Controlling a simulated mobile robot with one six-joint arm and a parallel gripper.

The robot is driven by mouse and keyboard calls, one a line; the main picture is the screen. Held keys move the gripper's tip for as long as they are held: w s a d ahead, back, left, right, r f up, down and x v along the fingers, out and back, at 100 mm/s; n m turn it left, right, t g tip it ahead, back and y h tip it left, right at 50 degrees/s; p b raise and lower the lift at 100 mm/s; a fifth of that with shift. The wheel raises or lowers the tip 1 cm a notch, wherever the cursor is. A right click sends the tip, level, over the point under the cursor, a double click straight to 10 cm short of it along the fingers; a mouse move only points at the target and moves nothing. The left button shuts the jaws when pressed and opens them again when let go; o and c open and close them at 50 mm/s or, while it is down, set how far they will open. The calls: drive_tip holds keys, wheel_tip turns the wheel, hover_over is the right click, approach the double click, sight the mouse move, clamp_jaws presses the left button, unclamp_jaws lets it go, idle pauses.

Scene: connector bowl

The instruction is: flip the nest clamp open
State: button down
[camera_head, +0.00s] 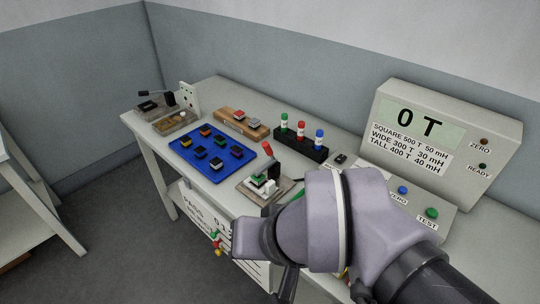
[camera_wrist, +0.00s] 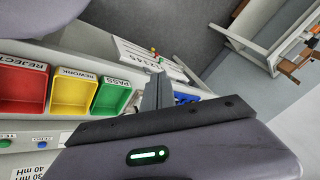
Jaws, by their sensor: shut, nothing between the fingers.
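The nest (camera_head: 252,190) is a small plate near the table's front edge, left of my arm in the head view. Its clamp has a red handle (camera_head: 267,148) that stands up and leans a little. A small dark and green part (camera_head: 259,181) seems to sit in the nest beside a white block; details are too small to tell. My gripper's fingers (camera_wrist: 157,92) are together and empty in the wrist view, apart from the clamp. In the head view my wrist hides much of the gripper. The nest is not seen in the wrist view.
A blue tray (camera_head: 187,150) with several connectors lies left of the nest. A black rack (camera_head: 310,152) with three coloured-top bottles stands behind it. A tester (camera_head: 430,165) reads 0 T. Red (camera_wrist: 22,92), yellow (camera_wrist: 75,95) and green (camera_wrist: 112,98) bins show in the wrist view.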

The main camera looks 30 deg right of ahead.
drive_tip(key=w+a+f+m+g+y+p, duration=0.25)
drive_tip(key=a+m+g+y, duration=0.2)
drive_tip(key=m, duration=0.45)
drive_tip(key=w+d+m+t+y, duration=0.35)
drive_tip(key=w+m+y, duration=0.25)
drive_tip(key=w+m, duration=0.45)
drive_tip(key=w+d+f+m+t+h, duration=0.2)
drive_tip(key=d+f+m+t, duration=0.1)
drive_tip(key=d+m, duration=0.4)
drive_tip(key=w+d+f+m+t+h+p, duration=0.1)
drive_tip(key=w+d+f+m+t+h, duration=0.1)
drive_tip(key=d+m, duration=0.5)
drive_tip(key=w+d+f+m+t+h+p, duration=0.1)
drive_tip(key=w+d+f+m+t+h, duration=0.1)
drive_tip(key=w+d+f+m+t, duration=0.2)
drive_tip(key=shift+d+f+m+t+h, duration=0.1)
drive_tip(key=shift+d+f+m+t, duration=0.1)
drive_tip(key=shift+d+m+t, duration=0.45)
drive_tip(key=shift+d+f+m+t+h, duration=0.1)
drive_tip(key=shift+d+f+m+t, duration=0.15)
drive_tip(key=shift+d+m+t, duration=0.4)
drive_tip(key=shift+d+f+m+t+h, duration=0.1)
drive_tip(key=shift+d+f+m+t, duration=0.1)
drive_tip(key=shift+d+m+t, duration=0.45)
drive_tip(key=shift+g, duration=0.25)
drive_tip(key=shift+w, duration=0.1)
